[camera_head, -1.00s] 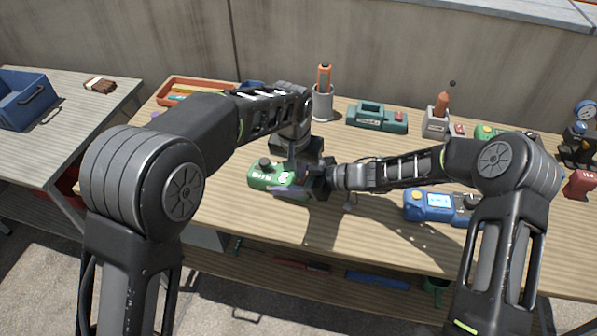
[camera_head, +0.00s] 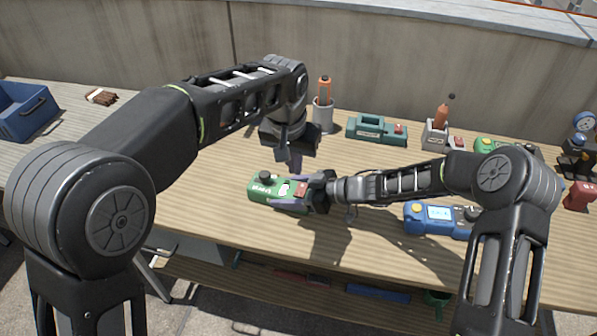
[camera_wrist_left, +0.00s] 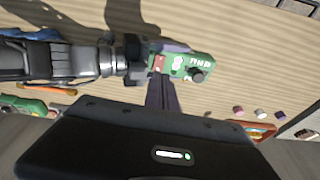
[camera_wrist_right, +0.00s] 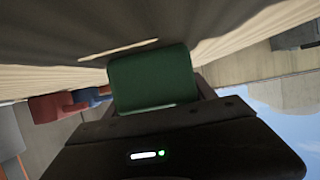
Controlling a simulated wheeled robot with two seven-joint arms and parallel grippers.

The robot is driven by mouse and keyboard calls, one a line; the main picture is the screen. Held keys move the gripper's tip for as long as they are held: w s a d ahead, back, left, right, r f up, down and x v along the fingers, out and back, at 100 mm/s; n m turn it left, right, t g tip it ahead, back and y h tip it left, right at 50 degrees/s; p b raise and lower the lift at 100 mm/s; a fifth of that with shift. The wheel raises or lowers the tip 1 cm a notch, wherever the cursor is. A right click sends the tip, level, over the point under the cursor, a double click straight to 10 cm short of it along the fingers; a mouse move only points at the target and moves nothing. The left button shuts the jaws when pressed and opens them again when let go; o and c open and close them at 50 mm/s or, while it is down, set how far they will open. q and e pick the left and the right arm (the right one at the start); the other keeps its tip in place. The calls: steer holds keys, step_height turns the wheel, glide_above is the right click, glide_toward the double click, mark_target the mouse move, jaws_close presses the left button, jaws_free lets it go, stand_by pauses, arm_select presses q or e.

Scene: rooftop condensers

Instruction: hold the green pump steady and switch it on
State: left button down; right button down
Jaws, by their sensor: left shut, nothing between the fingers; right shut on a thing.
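The green pump (camera_head: 262,190) lies on the wooden bench in the head view, with a black knob at its left end, white lettering, a white part and a red part on top. My right gripper (camera_head: 298,194) is shut on the pump's right end. The right wrist view shows the pump's green end (camera_wrist_right: 152,80) between the fingers. My left gripper (camera_head: 292,166) is shut and empty, above and behind the pump. In the left wrist view its closed fingers (camera_wrist_left: 161,98) point toward the pump (camera_wrist_left: 188,66), apart from it as far as I can tell. The switch's state is unclear.
A blue device with a display (camera_head: 428,217) lies right of my right gripper. Behind stand a teal case (camera_head: 370,129), a grey cup with an orange-handled tool (camera_head: 323,112) and another green device (camera_head: 487,146).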

arm_select(q)
steer(key=v, duration=0.4)
steer(key=shift+s+a+f, duration=0.15)
steer(key=shift+s+a, duration=0.05)
steer(key=shift+s, duration=0.2)
arm_select(e)
steer(key=shift+c, duration=1.2)
jaws_free()
steer(key=shift+o, duration=0.4)
steer(key=shift+o, duration=0.8)
